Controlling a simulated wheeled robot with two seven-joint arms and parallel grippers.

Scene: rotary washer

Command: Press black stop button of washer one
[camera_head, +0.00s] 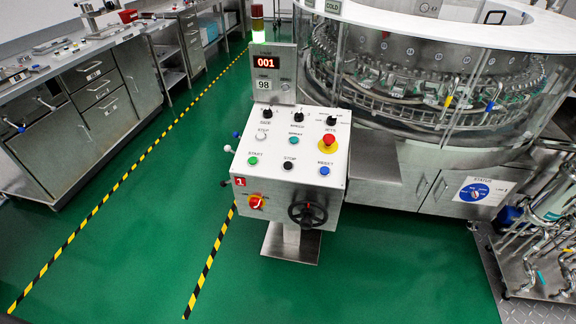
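The control console of washer one (330,119) stands on a pedestal in the middle of the head view, with a red "1" label (240,182) on its front. The black stop button (288,166) sits in the lower row of its sloped panel, under the word STOP. The green start button (252,161) is to its left and the blue reset button (324,170) to its right. Nothing covers the stop button. Neither of my grippers shows in this view.
A red emergency knob (329,140) on a yellow base and several black selector knobs sit higher on the panel. A black handwheel (308,213) is on the console front. The round washer (405,60) stands behind right; steel cabinets (100,95) line the left. Green floor (130,265) in front is clear.

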